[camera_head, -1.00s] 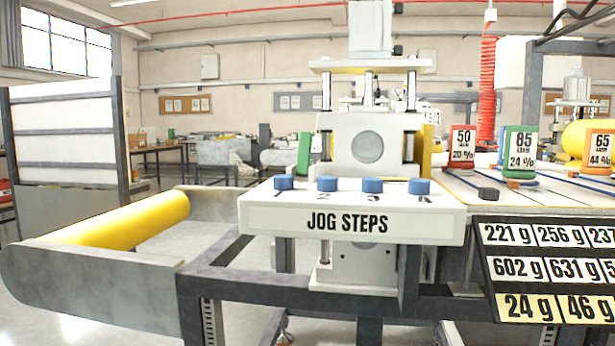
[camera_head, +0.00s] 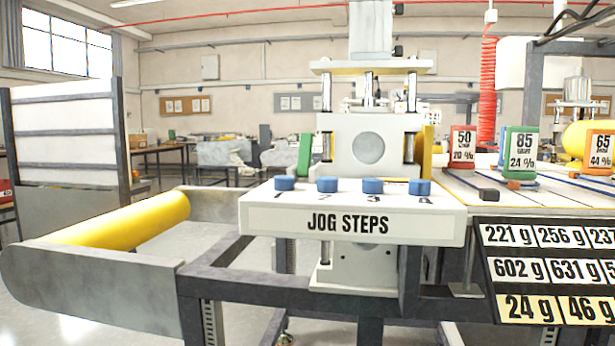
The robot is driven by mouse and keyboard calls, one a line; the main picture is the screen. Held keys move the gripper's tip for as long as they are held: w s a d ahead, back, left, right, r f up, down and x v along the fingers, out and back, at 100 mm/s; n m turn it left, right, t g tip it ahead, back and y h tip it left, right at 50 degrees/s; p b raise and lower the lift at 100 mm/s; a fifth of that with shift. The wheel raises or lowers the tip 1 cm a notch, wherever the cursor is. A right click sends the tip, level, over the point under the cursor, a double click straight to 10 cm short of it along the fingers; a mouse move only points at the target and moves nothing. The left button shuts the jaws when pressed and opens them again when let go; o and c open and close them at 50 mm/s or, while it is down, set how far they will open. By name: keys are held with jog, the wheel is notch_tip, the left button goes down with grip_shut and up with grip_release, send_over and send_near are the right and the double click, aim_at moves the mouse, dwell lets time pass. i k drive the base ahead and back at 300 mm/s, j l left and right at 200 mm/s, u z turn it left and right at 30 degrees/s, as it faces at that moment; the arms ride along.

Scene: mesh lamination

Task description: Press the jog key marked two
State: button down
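A white panel labelled JOG STEPS (camera_head: 440,226) faces me in the middle of the view. All the keys look about equally raised. My gripper is not in view, and nothing touches the keys.
A press (camera_head: 343,140) stands right behind the panel. A yellow roller (camera_head: 125,222) in a grey frame is at left. A dark weight board (camera_head: 488,270) is at lower right, below cards in red (camera_head: 463,143), green and orange holders. The space above the keys looks clear.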

aim_at(325, 184)
jog(key=u, duration=1.75)
jog(key=k+j, duration=0.55)
jog(key=k, duration=0.2)
